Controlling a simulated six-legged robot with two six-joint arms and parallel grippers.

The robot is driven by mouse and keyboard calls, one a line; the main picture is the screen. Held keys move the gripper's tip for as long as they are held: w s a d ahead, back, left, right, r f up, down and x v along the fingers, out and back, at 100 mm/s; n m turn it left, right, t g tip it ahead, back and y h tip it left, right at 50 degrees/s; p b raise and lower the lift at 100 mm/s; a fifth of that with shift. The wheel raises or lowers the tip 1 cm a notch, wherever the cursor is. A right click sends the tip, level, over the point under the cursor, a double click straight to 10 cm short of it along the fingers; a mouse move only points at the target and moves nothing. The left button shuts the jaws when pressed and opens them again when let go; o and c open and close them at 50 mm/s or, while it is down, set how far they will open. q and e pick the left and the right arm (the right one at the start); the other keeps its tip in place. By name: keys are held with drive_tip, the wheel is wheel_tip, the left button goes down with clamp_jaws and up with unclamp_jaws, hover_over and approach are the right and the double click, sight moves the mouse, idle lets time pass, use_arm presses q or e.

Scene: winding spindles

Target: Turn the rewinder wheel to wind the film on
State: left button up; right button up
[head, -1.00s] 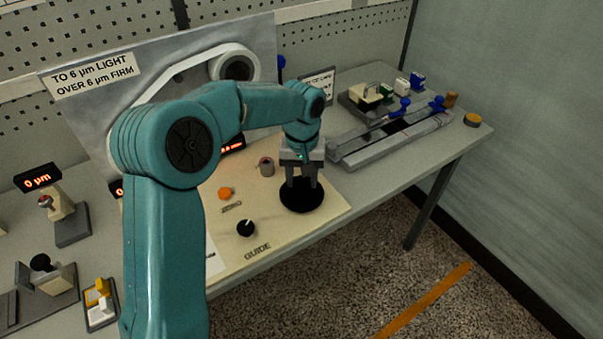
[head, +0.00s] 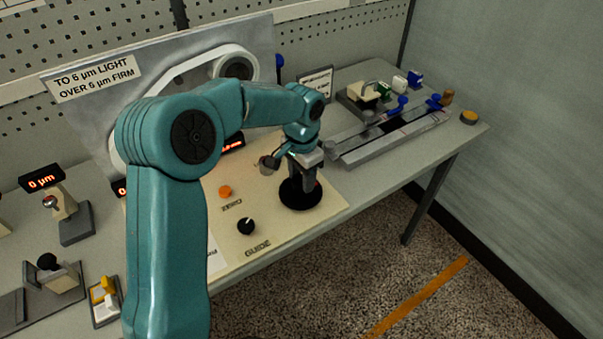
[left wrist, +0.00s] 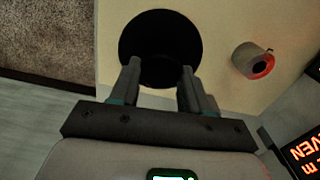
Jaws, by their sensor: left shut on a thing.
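The rewinder wheel is a black disc (head: 300,201) on the cream panel near the bench's front edge. My left gripper (head: 304,187) points down over it from above. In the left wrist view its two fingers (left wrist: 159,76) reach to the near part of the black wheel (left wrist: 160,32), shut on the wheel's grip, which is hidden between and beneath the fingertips. The film path is a white band (head: 190,64) on the upright grey plate behind, partly hidden by my left arm. My right gripper is not in view.
On the cream panel (head: 270,235) are an orange button (head: 225,192), a black guide knob (head: 246,226) and a small grey cylinder (left wrist: 253,60). A grey rail fixture (head: 390,139) with blue knobs stands to the right. The floor is open beyond the front edge.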

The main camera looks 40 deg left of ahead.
use_arm(q)
drive_tip(key=shift+r+m, duration=0.1)
drive_tip(key=shift+m, duration=0.6)
drive_tip(key=o, duration=1.1)
drive_tip(key=shift+c, duration=0.2)
wheel_tip(320, 180, up, 16)
drive_tip(key=p, duration=0.1)
drive_tip(key=shift+r, duration=0.15)
